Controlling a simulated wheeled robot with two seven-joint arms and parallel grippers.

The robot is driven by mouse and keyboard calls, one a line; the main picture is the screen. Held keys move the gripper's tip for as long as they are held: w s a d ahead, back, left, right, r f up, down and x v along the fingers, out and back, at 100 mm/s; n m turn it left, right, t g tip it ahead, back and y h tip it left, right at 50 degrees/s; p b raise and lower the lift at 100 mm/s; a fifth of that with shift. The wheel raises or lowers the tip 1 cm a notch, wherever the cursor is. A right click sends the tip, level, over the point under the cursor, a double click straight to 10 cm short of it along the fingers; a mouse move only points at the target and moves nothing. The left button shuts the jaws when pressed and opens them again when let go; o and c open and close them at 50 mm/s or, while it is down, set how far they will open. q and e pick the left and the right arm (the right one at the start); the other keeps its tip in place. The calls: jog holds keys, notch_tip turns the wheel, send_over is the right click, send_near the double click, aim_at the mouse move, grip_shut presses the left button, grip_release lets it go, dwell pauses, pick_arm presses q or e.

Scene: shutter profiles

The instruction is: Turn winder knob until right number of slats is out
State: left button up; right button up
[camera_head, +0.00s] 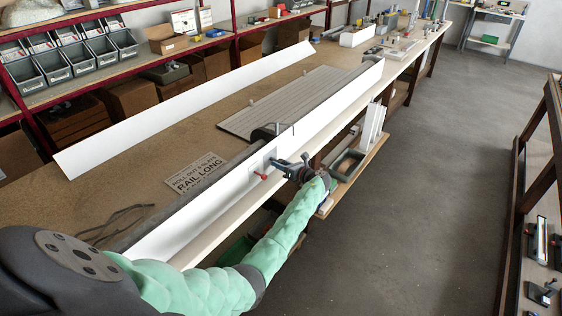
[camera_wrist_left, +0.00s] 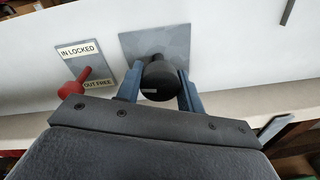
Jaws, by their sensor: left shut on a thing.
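My left gripper (camera_head: 282,164) is at the front face of the long white housing (camera_head: 340,100). In the left wrist view its two blue-grey fingers (camera_wrist_left: 158,88) are shut on the black winder knob (camera_wrist_left: 157,72), one on each side. The knob stands out from a grey square plate, and a small pale mark shows on it. Grey slats (camera_head: 290,98) lie as a flat sheet on the bench behind the housing. A red lever (camera_wrist_left: 75,83) sits left of the knob on a plate labelled "IN LOCKED" and "OUT FREE" (camera_wrist_left: 86,62). My right gripper is out of view.
A card (camera_head: 197,174) on the bench reads "RAIL LONG"; its upper line is hard to read. A long white strip (camera_head: 190,105) lies along the back of the bench. Shelves with grey bins (camera_head: 90,55) stand behind. The floor (camera_head: 420,170) at right is clear.

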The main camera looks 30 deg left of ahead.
pick_arm(q)
jog(key=shift+m+p, duration=0.45)
jog(key=shift+m, duration=0.25)
jog(key=shift+f+m, duration=0.1)
jog(key=shift+m, duration=0.7)
jog(key=m+g, duration=0.1)
jog(key=m, duration=0.4)
jog(key=shift+s+m, duration=0.1)
jog(key=shift+m, duration=0.3)
jog(key=m, duration=0.3)
jog(key=shift+m, duration=1)
jog(key=shift+r+m+g, duration=0.25)
jog(key=shift+m+g, duration=0.15)
jog(key=shift+m, duration=0.9)
jog(key=shift+m+y, duration=0.3)
jog(key=shift+m, duration=1)
jog(key=shift+d+m, duration=0.1)
jog(key=shift+m, duration=0.7)
